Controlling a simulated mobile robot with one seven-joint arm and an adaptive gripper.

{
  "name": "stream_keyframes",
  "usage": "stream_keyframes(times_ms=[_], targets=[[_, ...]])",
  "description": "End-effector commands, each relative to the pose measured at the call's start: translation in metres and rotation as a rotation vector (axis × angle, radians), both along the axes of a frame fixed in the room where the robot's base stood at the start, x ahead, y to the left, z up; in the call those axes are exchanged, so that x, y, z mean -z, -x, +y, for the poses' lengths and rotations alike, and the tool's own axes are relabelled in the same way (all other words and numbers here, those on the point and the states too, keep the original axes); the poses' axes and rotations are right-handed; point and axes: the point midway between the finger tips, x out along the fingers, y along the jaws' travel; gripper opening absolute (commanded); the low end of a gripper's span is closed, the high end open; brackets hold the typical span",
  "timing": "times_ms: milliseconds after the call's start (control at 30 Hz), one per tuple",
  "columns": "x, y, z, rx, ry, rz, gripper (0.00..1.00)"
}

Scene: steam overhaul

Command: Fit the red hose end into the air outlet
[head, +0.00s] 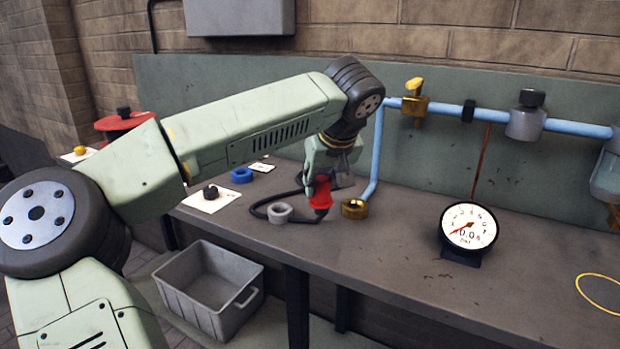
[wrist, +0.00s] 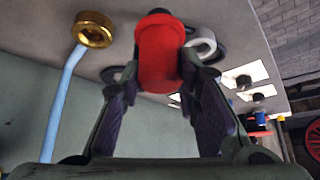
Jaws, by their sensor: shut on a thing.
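The red hose end (head: 321,193) is held in my gripper (head: 322,177), just above the bench and roughly upright. A black hose runs from it to the left and curls on the bench. In the wrist view the red hose end (wrist: 160,50) sits between the two fingers of my gripper (wrist: 160,72), its dark tip at the top. A brass ring fitting (head: 354,208), apparently the air outlet, is at the lower end of the light blue pipe (head: 375,150). It lies right of the hose end, apart from it; it also shows in the wrist view (wrist: 93,30).
A grey ring (head: 280,213) lies beside the hose and a blue ring (head: 241,175) farther left. White cards with small knobs (head: 211,194) lie on the left. A pressure gauge (head: 468,228) stands to the right. A grey crate (head: 210,285) sits below the bench (head: 400,265).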

Motion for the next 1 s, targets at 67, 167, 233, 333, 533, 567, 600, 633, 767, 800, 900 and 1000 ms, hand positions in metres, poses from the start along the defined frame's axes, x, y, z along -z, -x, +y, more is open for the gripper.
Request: stream_keyframes(times_ms=[67, 167, 233, 333, 533, 567, 600, 633, 767, 800, 900, 1000], targets=[[-0.001, -0.003, -0.003, -0.001, -0.001, -0.001, 0.00], [0.000, -0.004, -0.004, -0.001, 0.000, -0.001, 0.00], [0.000, -0.004, -0.004, -0.001, 0.000, -0.001, 0.00], [0.000, -0.004, -0.004, -0.001, 0.000, -0.001, 0.00], [-0.003, -0.012, -0.014, 0.001, 0.001, 0.000, 0.00], [-0.004, -0.014, -0.018, 0.002, 0.001, 0.000, 0.00], [-0.004, -0.018, -0.021, 0.002, 0.001, 0.000, 0.00], [-0.004, -0.020, -0.024, 0.001, 0.001, 0.000, 0.00], [-0.004, -0.031, -0.035, 0.001, 0.001, 0.000, 0.00], [-0.004, -0.034, -0.039, 0.001, 0.001, 0.000, 0.00], [-0.004, -0.042, -0.048, 0.001, 0.002, 0.000, 0.00], [-0.004, -0.050, -0.057, 0.001, 0.001, 0.000, 0.00]])
